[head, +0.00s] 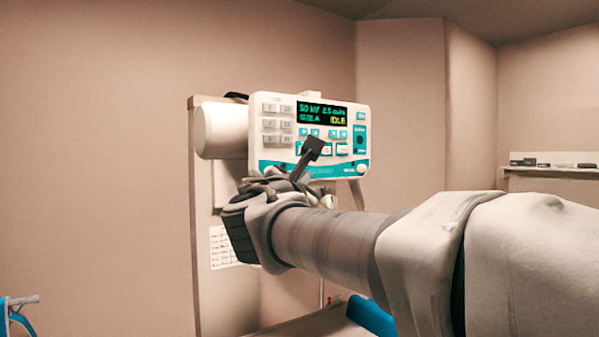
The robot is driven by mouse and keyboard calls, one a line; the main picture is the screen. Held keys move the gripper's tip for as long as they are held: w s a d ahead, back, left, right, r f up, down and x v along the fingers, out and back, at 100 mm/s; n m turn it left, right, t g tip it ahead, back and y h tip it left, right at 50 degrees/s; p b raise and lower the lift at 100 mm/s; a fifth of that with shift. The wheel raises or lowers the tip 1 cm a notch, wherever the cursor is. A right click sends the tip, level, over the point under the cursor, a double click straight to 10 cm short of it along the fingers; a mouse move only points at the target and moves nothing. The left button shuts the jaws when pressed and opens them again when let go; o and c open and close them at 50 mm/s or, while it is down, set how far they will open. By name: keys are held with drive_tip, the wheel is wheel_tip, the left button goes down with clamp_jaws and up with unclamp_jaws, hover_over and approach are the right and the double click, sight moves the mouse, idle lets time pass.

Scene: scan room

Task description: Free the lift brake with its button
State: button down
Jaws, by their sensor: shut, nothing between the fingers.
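A white and teal control panel (257,110) hangs at the middle of the head view. Its dark screen (322,115) shows green figures, "50 kV 2.5 mAs", and a yellow "IDLE". Grey keys (270,124) fill its left side, and small teal buttons and larger white-faced ones sit below the screen. I cannot read which button is for the lift brake. My gripper (314,146) is shut and empty, its dark fingers pointing up in front of the panel's lower middle. The fingers hide part of the lower button row. I cannot tell whether the tips touch the panel.
A white cylinder (224,130) juts out left of the panel, before a tall pale column (198,290). A printed sheet (222,247) hangs below. A blue surface (371,315) shows low in the middle, a blue item (18,318) at lower left. A shelf (552,172) with small dark things stands at right.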

drive_tip(key=w+a+p, duration=0.3)
drive_tip(key=w+a, duration=0.2)
drive_tip(key=w, duration=0.2)
idle(0.3)
drive_tip(key=shift+w, duration=0.15)
idle(1.8)
drive_tip(key=shift+w+a, duration=0.2)
drive_tip(key=shift+w, duration=0.1)
drive_tip(key=shift+w+a, duration=0.2)
drive_tip(key=shift+w, duration=0.1)
idle(0.7)
drive_tip(key=shift+s+d, duration=0.1)
drive_tip(key=shift+s+d+b, duration=0.4)
drive_tip(key=shift+s+b, duration=0.15)
